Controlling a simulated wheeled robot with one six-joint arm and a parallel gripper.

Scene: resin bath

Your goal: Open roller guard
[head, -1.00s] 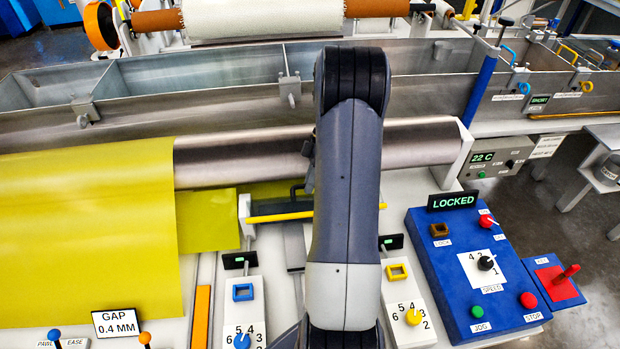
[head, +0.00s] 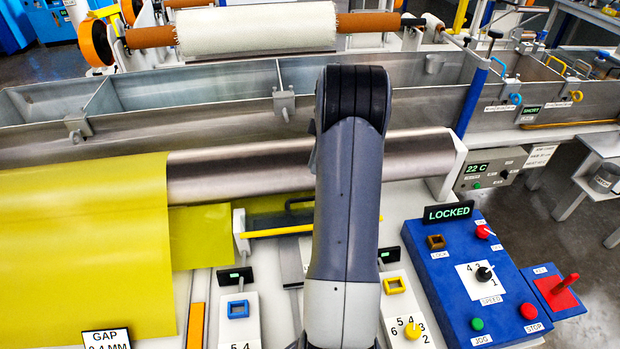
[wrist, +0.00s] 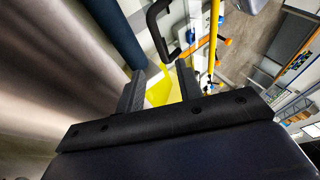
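The roller guard shows in the head view as a yellow bar (head: 275,232) in front of the metal roller (head: 240,172), with a black handle (head: 297,203) beside it. My arm hides their right part. In the wrist view the black handle (wrist: 158,32) lies just beyond my fingertips, with the yellow bar (wrist: 213,38) to its right. My gripper (wrist: 160,78) is open, its two fingers apart, with yellow material visible between them. The handle appears ahead of the fingers; I cannot tell whether it touches them. My gripper is hidden in the head view.
A blue control box (head: 475,280) with a LOCKED display (head: 448,213) stands at the right. A yellow sheet (head: 80,250) covers the left. A long metal trough (head: 200,105) runs behind the roller. Small blocks with blue (head: 238,309) and yellow (head: 394,285) sockets stand in front.

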